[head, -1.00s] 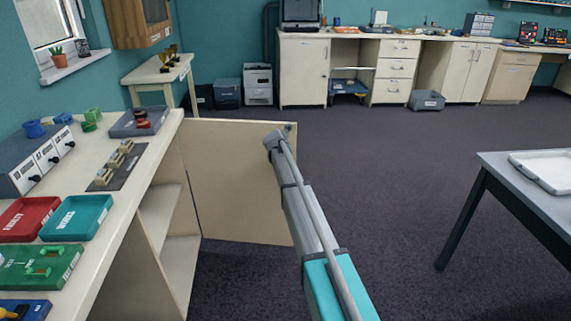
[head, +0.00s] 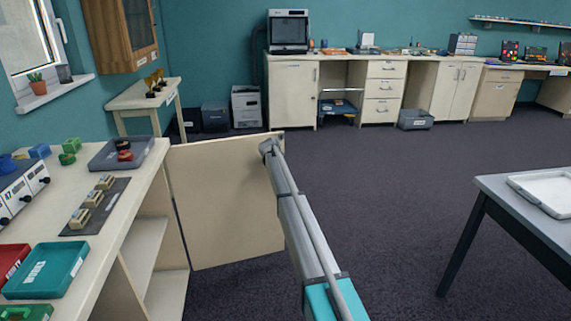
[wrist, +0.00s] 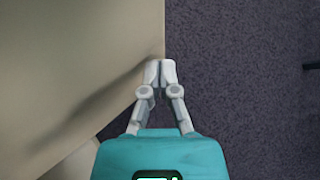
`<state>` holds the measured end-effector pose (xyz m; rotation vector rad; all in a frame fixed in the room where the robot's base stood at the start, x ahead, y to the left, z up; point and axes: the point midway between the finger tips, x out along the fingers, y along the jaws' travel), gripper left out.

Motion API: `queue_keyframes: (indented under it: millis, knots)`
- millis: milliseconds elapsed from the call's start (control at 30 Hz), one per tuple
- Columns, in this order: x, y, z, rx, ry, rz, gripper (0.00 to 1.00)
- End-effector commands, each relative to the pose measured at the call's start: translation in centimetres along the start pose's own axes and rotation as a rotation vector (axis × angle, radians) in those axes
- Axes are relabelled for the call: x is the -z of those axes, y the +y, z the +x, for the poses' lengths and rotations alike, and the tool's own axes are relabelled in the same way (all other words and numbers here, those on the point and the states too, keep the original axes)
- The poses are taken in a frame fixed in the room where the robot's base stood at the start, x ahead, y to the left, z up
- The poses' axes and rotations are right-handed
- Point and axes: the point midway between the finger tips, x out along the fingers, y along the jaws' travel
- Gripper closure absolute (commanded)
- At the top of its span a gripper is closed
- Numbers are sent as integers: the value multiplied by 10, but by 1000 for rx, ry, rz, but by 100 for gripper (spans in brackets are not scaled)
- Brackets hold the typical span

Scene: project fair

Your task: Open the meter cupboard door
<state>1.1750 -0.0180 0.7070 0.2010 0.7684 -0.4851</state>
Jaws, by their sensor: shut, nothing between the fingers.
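The cream cupboard door (head: 225,205) stands swung out wide from the bench cupboard at left, which shows open shelves (head: 145,260) inside. The door's hinge side is at the bench, and its free edge points right. My arm reaches forward to the top of the free edge, and my gripper is hidden behind the arm's end in the head view. In the wrist view my gripper (wrist: 160,70) is shut and empty. Its tips are right beside the edge of the door (wrist: 80,60); I cannot tell whether they touch it.
The bench top (head: 120,205) holds a grey tray (head: 122,153), a teal tray (head: 47,270) and meter boxes. A grey table (head: 500,190) with a white tray stands at right. Dark carpet floor (head: 380,220) is clear between. Cabinets (head: 293,92) line the back wall.

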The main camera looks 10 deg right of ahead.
Motion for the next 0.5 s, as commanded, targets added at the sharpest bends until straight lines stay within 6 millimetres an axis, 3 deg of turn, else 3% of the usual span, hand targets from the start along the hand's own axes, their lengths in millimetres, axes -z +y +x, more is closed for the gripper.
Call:
queue_keyframes:
  millis: [500]
  knots:
    - [-4,-8,4,7,0,7,100]
